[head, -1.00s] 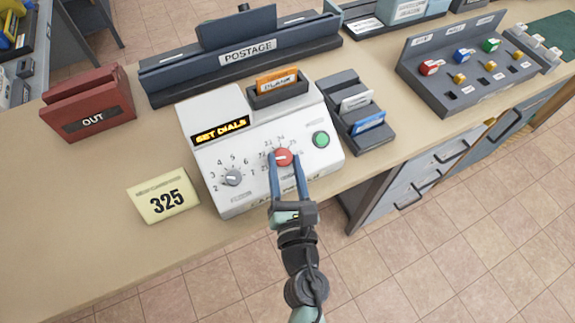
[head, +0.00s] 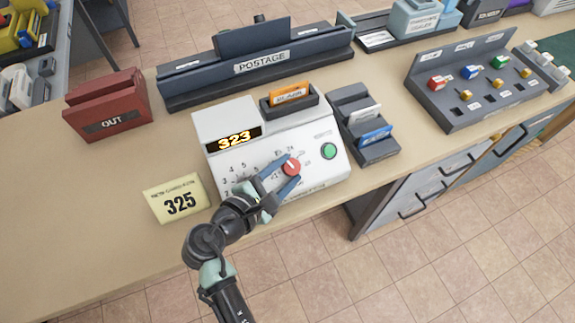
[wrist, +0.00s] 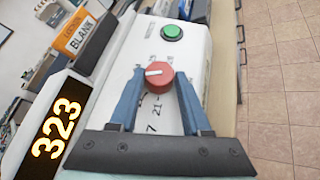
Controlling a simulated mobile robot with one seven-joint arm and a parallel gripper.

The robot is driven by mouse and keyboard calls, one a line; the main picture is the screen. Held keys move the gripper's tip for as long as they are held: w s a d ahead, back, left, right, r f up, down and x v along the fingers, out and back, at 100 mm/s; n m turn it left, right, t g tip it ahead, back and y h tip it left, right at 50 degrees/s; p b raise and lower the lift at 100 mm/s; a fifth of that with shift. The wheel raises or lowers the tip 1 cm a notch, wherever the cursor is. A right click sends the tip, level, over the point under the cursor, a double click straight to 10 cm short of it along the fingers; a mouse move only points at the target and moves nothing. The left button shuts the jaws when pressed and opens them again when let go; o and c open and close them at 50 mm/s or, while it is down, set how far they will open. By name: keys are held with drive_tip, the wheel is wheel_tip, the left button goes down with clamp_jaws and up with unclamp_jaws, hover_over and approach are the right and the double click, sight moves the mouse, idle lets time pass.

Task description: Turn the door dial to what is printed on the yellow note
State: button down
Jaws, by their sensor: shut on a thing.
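The yellow note (head: 178,199) stands on the counter at the left and reads 325. The white machine (head: 226,161) has a lit display (head: 233,138) that reads 323; the display also shows in the wrist view (wrist: 57,127). My gripper (head: 286,180) is shut on the red dial (head: 292,167), with its blue fingers on either side of the knob. In the wrist view the red dial (wrist: 159,76) sits between the fingertips, its white pointer line showing.
A green button (head: 329,151) is right of the red dial. An orange BLANK card (head: 291,93) stands in a holder on the machine. A card rack (head: 369,150) stands close on the right, a red OUT tray (head: 107,107) at the left.

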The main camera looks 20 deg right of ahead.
drive_tip(key=m+g+p, duration=0.1)
drive_tip(key=m+g, duration=0.1)
drive_tip(key=w+r+m+g+p, duration=0.1)
drive_tip(key=shift+a+m+p, duration=0.1)
drive_tip(key=shift+m+p, duration=0.2)
drive_tip(key=m+g+y+p, duration=0.1)
drive_tip(key=m+g, duration=0.1)
drive_tip(key=g, duration=0.1)
drive_tip(key=shift+w, duration=0.15)
drive_tip(key=m+g+y, duration=0.1)
drive_tip(key=m+g+y+p, duration=0.1)
drive_tip(key=m, duration=0.1)
drive_tip(key=shift+w+d, duration=0.15)
drive_tip(key=shift+d, duration=0.05)
drive_tip(key=shift+w+d+m+g+y, duration=0.1)
drive_tip(key=shift+d+m+g+y, duration=0.1)
drive_tip(key=shift+m+g+y, duration=1)
drive_tip(key=shift+m, duration=0.3)
drive_tip(key=shift+c, duration=1.8)
unclamp_jaws()
